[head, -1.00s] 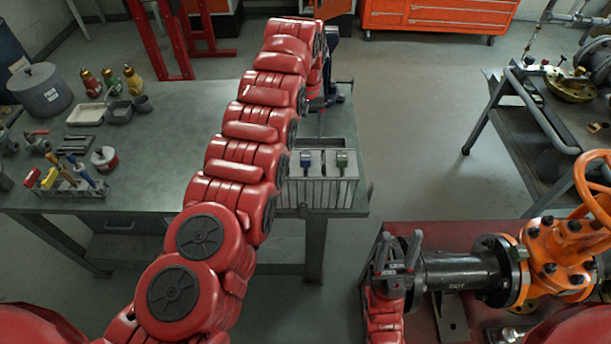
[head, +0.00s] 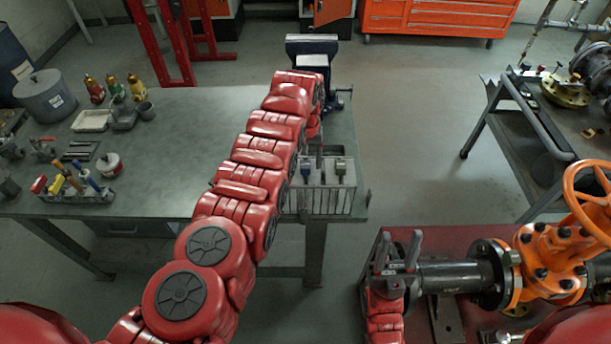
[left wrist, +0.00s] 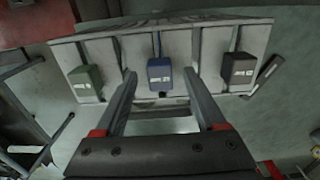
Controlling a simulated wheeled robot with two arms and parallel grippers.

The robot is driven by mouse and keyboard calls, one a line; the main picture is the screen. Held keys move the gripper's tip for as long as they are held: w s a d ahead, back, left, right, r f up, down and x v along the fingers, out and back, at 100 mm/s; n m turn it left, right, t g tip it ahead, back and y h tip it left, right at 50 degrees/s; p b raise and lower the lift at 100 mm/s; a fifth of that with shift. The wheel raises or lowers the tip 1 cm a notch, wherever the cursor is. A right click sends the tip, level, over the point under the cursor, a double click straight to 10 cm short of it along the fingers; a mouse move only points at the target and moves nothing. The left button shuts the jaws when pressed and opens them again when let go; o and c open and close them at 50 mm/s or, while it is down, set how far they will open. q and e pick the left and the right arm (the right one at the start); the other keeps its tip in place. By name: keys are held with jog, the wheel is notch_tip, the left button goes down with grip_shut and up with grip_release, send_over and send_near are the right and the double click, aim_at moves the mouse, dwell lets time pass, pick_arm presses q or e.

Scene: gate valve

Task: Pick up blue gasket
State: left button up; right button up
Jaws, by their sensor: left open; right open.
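The blue gasket (left wrist: 159,72) shows as a blue tagged block at the middle of a pale rack (left wrist: 215,45) in the left wrist view. It also shows in the head view (head: 306,168), on the rack at the bench's right end. My left gripper (left wrist: 160,80) is open, with one finger on each side of the blue block; I cannot tell whether they touch it. In the head view the left arm covers most of that gripper. My right gripper (head: 398,252) is open, pointing up at the left end of the black pipe (head: 450,273).
A green block (left wrist: 86,78) and a black block (left wrist: 239,68) sit on the rack either side of the blue one. A vise (head: 312,50) stands behind the arm on the bench (head: 180,160). The orange valve (head: 556,250) is at the right.

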pick_arm(q)
grip_shut()
dwell(0.3)
jog(key=shift+r, duration=0.15)
jog(key=shift+r, duration=0.65)
notch_tip(320, 180, up, 17)
jog(key=p, duration=0.2)
jog(key=shift+f, duration=0.2)
